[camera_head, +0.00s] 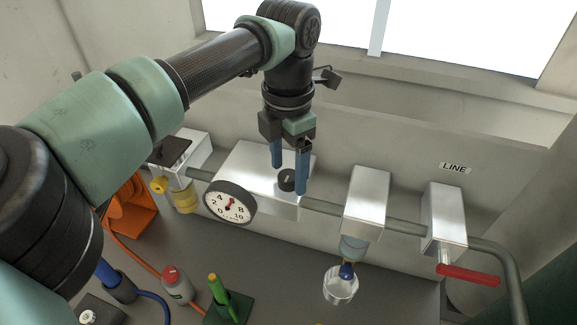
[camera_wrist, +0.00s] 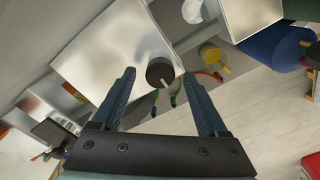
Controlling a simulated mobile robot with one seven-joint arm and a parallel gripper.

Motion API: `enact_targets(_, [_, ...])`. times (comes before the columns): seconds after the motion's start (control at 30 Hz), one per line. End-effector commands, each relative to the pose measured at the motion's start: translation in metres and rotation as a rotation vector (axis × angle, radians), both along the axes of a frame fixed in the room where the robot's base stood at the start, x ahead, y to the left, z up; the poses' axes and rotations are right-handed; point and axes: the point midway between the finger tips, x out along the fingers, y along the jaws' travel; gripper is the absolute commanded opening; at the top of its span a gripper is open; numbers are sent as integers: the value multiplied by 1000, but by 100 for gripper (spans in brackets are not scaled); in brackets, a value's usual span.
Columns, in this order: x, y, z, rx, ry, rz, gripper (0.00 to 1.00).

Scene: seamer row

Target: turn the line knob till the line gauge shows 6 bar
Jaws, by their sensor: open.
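The line knob (camera_head: 287,180) is a small dark round knob on the front of a shiny metal block. It also shows in the wrist view (camera_wrist: 158,70), with a pale mark across its face. My gripper (camera_head: 289,179) is open, with one blue finger on each side of the knob. In the wrist view the knob appears between the fingertips, with gaps on both sides; contact cannot be seen. The round white line gauge (camera_head: 222,204) is left of the knob.
A pipe (camera_head: 405,227) runs right through two metal blocks, below the LINE label (camera_head: 455,168). A red-topped bottle (camera_head: 176,284) and green-handled item (camera_head: 217,289) stand below.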

Motion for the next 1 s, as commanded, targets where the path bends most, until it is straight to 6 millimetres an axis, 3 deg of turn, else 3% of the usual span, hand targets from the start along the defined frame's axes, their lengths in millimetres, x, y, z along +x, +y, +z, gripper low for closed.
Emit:
enact_targets(0.6, [1,-1,114,-1,-4,1,76])
enact_targets(1.0, [0,-1,126,-2,-2,-2,76])
